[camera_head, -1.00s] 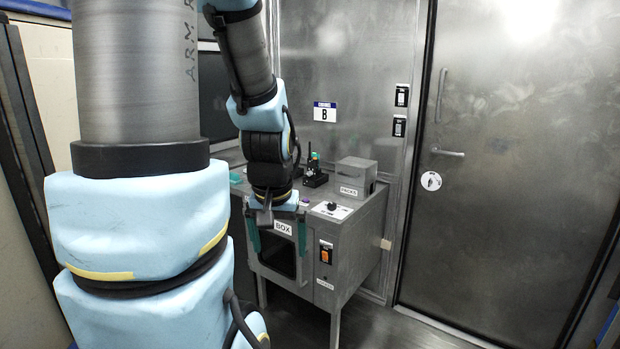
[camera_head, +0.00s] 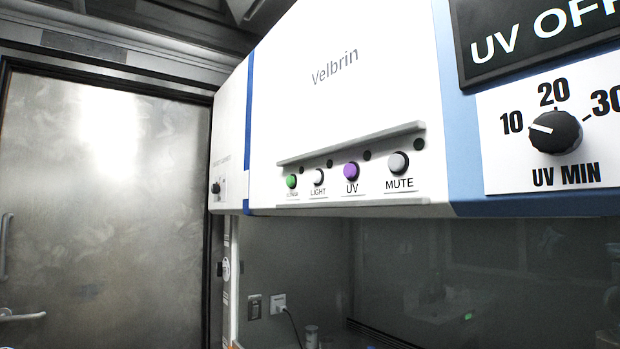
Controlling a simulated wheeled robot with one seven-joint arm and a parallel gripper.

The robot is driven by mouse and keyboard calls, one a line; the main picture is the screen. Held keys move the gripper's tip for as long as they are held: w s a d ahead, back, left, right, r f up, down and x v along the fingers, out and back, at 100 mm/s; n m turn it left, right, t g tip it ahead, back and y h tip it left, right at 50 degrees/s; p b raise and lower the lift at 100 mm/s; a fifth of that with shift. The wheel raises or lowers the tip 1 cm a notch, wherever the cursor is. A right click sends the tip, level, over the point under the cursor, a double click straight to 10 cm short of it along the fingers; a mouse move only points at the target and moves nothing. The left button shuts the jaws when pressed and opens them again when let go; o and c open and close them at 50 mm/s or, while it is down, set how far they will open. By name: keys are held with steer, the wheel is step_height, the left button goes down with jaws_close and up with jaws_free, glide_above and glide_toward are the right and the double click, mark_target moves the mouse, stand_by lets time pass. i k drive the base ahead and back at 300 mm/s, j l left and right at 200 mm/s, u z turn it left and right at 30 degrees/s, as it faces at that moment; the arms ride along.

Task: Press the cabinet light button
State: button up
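The cabinet (camera_head: 345,95) is a white and blue unit marked Velbrin, filling the middle and right of the head view. A row of round buttons sits on its front under a grey ledge. The light button (camera_head: 318,177) is pale grey-white, with the label LIGHT below it. The green button (camera_head: 291,181) is to its left, with a label too small to read surely. The purple UV button (camera_head: 351,171) and the grey MUTE button (camera_head: 398,162) are to its right. My gripper is not in view.
A black UV MIN knob (camera_head: 556,132) and a UV OFF display (camera_head: 535,35) are at the right. A dark glass front (camera_head: 450,265) lies below the panel. A metal door (camera_head: 105,190) with handles is at the left. A socket with a plug (camera_head: 279,303) shows below.

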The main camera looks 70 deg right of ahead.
mark_target(316, 176)
steer(key=z, duration=2.25)
